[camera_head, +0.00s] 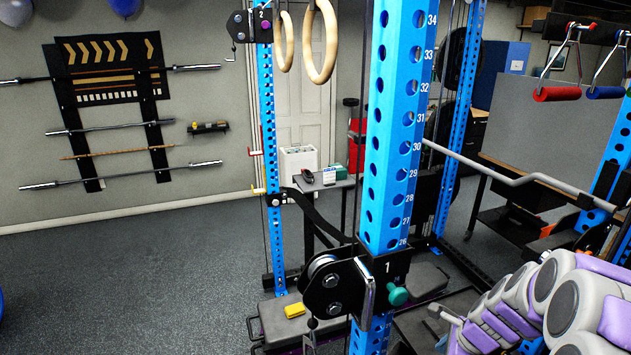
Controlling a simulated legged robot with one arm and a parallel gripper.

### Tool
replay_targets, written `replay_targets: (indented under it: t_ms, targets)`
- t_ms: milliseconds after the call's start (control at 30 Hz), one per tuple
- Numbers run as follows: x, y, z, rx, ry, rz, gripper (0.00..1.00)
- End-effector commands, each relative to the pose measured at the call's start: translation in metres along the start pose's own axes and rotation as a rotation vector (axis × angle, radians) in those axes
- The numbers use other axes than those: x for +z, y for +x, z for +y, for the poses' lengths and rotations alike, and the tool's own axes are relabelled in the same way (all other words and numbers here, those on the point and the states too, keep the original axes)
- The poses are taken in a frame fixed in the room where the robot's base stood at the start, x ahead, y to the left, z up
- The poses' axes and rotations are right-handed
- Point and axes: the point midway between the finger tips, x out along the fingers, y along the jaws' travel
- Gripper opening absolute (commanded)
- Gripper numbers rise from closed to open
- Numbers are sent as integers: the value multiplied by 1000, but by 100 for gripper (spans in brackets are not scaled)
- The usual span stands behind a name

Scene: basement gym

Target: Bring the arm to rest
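Neither my arm nor my gripper can be made out in the head view. Whether the gripper is open or shut does not show.
A blue upright of a rack (396,130) stands close in the middle, with a black pulley bracket (340,287). A grey bar (480,168) juts right. Grey and purple rounded equipment (565,300) fills the lower right. The dark floor (120,285) at left is clear.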

Motion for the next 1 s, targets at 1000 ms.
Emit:
replay_targets:
  t_ms: [1000]
  targets:
    - [42, -130, 310, 541, -1919, -8, 59]
